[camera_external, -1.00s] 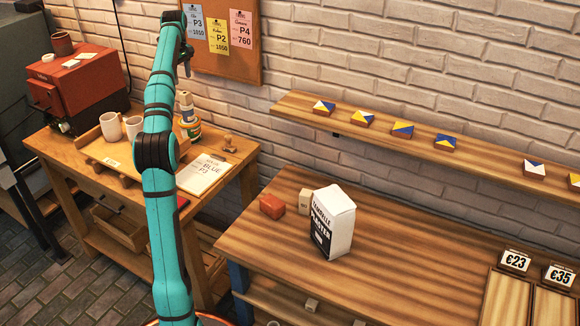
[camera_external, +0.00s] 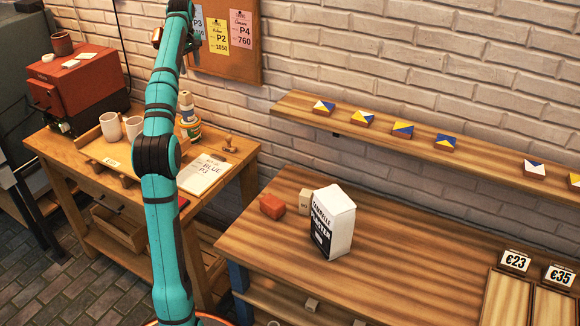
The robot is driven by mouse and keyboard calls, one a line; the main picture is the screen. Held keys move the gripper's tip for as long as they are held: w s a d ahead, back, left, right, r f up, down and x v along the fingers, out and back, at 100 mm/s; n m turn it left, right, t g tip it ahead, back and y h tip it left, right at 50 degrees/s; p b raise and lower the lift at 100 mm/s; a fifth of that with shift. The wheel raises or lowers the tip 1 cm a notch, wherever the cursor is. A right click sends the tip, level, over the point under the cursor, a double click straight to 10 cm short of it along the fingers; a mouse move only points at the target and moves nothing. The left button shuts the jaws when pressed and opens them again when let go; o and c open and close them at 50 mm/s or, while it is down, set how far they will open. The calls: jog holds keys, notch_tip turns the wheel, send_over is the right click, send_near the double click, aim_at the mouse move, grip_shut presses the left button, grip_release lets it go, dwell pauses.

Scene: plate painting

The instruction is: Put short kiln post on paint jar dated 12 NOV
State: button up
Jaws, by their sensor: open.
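My gripper (camera_external: 192,50) is raised high at the upper left, in front of the pinboard. It is small and dark here, and I see nothing held in it. A jar with a green and yellow band (camera_external: 194,130) stands on the left workbench, partly behind my arm. Another pale container (camera_external: 186,103) shows just above it. No date can be read on either, so I cannot tell which is dated 12 NOV. I cannot identify the short kiln post for certain. A small beige block (camera_external: 305,199) stands beside the plaster bag on the right bench.
A plaster bag (camera_external: 333,224) and an orange-red block (camera_external: 272,206) stand on the right bench. White mugs (camera_external: 110,126), a notepad (camera_external: 204,174) and a wooden stamp (camera_external: 229,143) are on the left bench. A red kiln (camera_external: 80,85) stands behind. A wall shelf (camera_external: 375,133) holds tiles.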

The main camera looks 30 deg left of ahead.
jog(key=s+d+r+m+t+y, duration=0.1)
jog(key=s+d+m+t, duration=0.4)
jog(key=d, duration=0.7)
jog(key=s+d+r+m+t+y, duration=0.1)
jog(key=s+d+r+m+t, duration=0.15)
jog(key=s+d, duration=0.7)
jog(key=s+d+f+m+t+h, duration=0.1)
jog(key=s+d+f+m+t, duration=0.3)
jog(key=s+d+f, duration=0.3)
jog(key=s+d+f+m+t+h, duration=0.1)
jog(key=s+d+f+m+t, duration=0.3)
jog(key=s+d, duration=0.6)
notch_tip(320, 180, down, 3)
jog(key=shift+s+d+r+m+h, duration=0.2)
jog(key=shift+s+m+h, duration=0.25)
jog(key=shift+s, duration=0.75)
jog(key=shift+t, duration=0.25)
